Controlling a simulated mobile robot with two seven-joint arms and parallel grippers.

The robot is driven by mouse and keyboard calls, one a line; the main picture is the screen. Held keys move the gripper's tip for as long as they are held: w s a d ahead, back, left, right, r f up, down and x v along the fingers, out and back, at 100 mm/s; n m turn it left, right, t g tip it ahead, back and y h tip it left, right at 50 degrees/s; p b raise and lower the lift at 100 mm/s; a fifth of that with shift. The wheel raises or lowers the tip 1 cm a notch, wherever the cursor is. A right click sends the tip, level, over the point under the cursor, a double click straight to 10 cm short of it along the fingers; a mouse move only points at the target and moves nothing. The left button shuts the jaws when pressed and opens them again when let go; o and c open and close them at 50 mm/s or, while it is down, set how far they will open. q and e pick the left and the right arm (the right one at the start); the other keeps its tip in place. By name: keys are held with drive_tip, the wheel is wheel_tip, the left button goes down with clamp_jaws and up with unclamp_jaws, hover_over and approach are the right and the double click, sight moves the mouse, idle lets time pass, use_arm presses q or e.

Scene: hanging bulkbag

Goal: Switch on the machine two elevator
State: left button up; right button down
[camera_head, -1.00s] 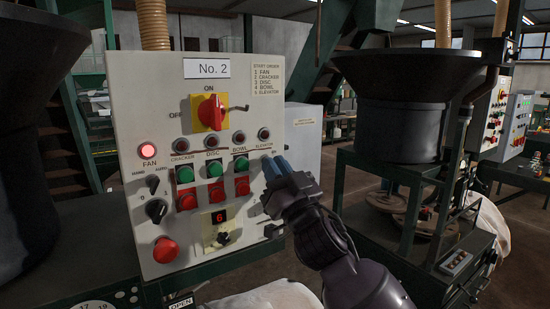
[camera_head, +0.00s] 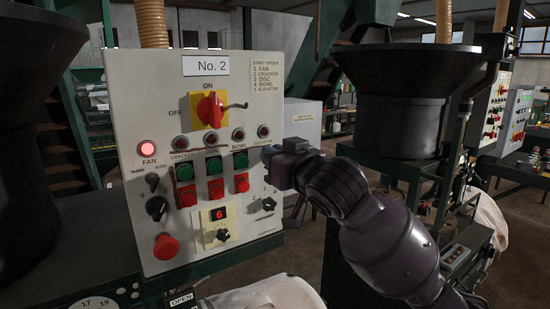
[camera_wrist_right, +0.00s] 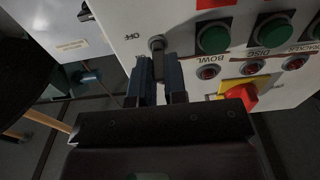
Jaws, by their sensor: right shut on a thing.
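The white No. 2 control panel (camera_head: 130,110) stands upright in the head view. Its red-and-yellow main switch (camera_head: 210,109) sits under "ON". The fan lamp (camera_head: 147,148) glows red; the elevator lamp (camera_head: 263,131) looks unlit. My right gripper (camera_head: 268,153) is at the elevator column, below that lamp, and hides the control there. In the right wrist view, its blue fingers (camera_wrist_right: 158,80) are shut on a small elevator switch (camera_wrist_right: 157,44) with "OFF" printed beside it. Which way the switch points is unclear. My left gripper is out of view.
Green buttons (camera_head: 213,165) and red buttons (camera_head: 216,190) lie left of my right gripper. A dark knob (camera_head: 268,204) is below it. A big black hopper (camera_head: 400,110) on a green frame stands to the right.

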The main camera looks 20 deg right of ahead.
idle(0.5)
drive_tip(key=c, duration=1.2)
unclamp_jaws()
drive_tip(key=shift+w, duration=0.1)
drive_tip(key=shift+o, duration=0.2)
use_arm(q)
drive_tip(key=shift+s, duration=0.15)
